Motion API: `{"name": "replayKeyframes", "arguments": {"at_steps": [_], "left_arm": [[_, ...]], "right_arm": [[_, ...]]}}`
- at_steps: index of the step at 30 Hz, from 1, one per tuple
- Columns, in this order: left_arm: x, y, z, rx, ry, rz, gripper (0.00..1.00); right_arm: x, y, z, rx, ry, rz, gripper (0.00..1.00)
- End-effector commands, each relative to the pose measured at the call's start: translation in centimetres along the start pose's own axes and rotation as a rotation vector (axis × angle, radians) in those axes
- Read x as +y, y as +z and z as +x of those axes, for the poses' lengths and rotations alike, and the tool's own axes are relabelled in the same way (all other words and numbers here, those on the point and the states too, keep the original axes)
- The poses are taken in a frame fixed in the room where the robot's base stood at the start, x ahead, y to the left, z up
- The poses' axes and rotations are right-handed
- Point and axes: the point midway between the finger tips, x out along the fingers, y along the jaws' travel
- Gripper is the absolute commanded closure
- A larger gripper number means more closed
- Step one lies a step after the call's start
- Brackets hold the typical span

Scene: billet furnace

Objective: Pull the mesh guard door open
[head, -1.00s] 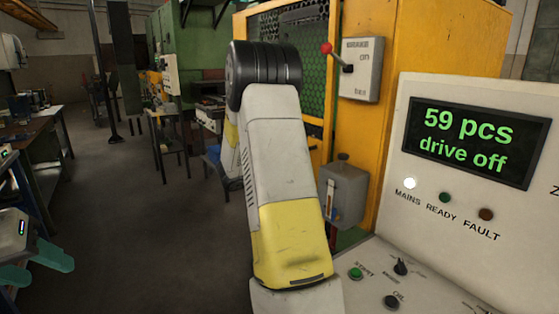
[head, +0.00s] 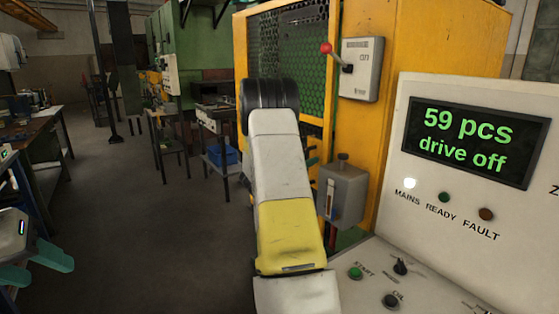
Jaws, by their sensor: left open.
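The mesh guard door (head: 302,62) is a yellow frame with dark mesh on the yellow machine, at top centre. I cannot tell whether it stands slightly ajar; its lower part is hidden behind my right arm. My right arm rises through the middle of the head view in front of it. Only a bit of teal finger of my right gripper (head: 312,160) shows past the arm, near the door frame's lower right; its jaws and any contact are hidden. My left gripper (head: 50,273) is open and empty at the lower left, far from the door.
A switch box (head: 361,69) with a red-knobbed lever is right of the door. Below it is a grey box (head: 342,195). A control console (head: 470,205) reading "59 pcs drive off" fills the right. A workbench (head: 45,150) stands left; the floor between is clear.

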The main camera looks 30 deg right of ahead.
Motion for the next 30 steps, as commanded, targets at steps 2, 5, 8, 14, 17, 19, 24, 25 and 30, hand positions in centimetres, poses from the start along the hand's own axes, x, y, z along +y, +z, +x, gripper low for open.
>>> {"name": "replayKeyframes", "arguments": {"at_steps": [2,5,8,14,17,19,24,25,30], "left_arm": [[0.0,0.0,0.0,0.0,0.0,0.0,0.52],[0.0,0.0,0.0,0.0,0.0,0.0,0.52],[0.0,0.0,0.0,0.0,0.0,0.0,0.52],[0.0,0.0,0.0,0.0,0.0,0.0,0.52],[0.0,0.0,0.0,0.0,0.0,0.0,0.52],[0.0,0.0,0.0,0.0,0.0,0.0,0.52],[0.0,0.0,0.0,0.0,0.0,0.0,0.52],[0.0,0.0,0.0,0.0,0.0,0.0,0.52],[0.0,0.0,0.0,0.0,0.0,0.0,0.52]], "right_arm": [[0.01,-0.01,0.03,0.0,0.0,0.0,0.64],[0.0,0.0,0.01,0.0,0.0,0.0,0.64],[0.0,0.0,0.01,0.0,0.0,0.0,0.8],[0.0,0.01,-0.01,0.0,0.0,0.001,1.0],[0.0,0.02,-0.01,0.0,0.0,0.001,1.0],[0.0,0.02,-0.01,0.0,0.0,0.001,1.0],[0.0,0.02,-0.01,0.0,0.0,0.001,1.0],[0.0,0.02,-0.01,0.0,0.0,0.001,1.0],[0.0,0.03,-0.01,0.0,0.0,0.001,1.0]]}}
